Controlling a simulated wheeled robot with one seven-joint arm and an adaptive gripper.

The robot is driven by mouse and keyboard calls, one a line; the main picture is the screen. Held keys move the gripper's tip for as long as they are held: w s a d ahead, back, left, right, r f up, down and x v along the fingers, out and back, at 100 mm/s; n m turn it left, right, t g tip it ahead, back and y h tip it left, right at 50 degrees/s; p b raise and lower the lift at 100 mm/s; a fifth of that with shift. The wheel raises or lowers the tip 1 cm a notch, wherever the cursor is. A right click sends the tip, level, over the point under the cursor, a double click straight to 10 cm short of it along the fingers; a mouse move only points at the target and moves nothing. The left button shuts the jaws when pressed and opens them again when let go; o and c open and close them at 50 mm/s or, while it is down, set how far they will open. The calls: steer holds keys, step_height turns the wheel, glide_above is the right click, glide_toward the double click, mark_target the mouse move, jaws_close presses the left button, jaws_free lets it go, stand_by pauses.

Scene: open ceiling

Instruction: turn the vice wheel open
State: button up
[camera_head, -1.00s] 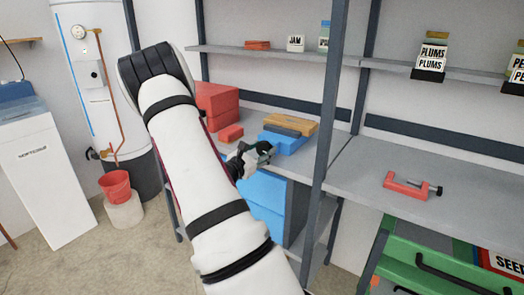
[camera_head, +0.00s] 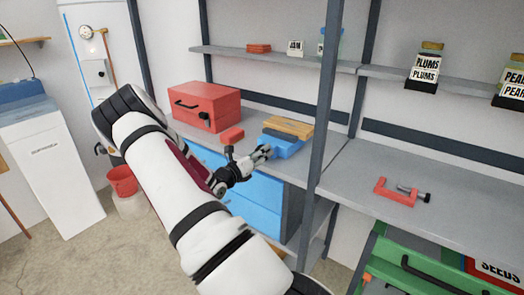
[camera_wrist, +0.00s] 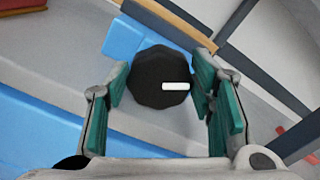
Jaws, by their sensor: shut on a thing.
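The vice (camera_head: 289,150) is a blue body on the grey shelf, with a tan block and a dark grey strip on top. Its blue body also shows in the wrist view (camera_wrist: 125,38). The vice wheel (camera_wrist: 158,82) is a black faceted knob with a white mark pointing right. In the wrist view, the green-padded fingers of my gripper (camera_wrist: 160,102) are shut on the wheel, one on each side.
A red toolbox (camera_head: 205,106) and a small red block (camera_head: 231,135) stand left of the vice. A dark upright post (camera_head: 327,120) rises to its right. A red clamp (camera_head: 396,193) lies on the right shelf. Blue drawers (camera_head: 255,208) are below.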

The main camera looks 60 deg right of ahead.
steer(key=shift+n+p, duration=0.4)
steer(key=shift+n, duration=0.7)
steer(key=shift+w, duration=0.1)
steer(key=o, duration=1.1)
steer(key=shift+f, duration=0.1)
steer(key=shift+f, duration=0.1)
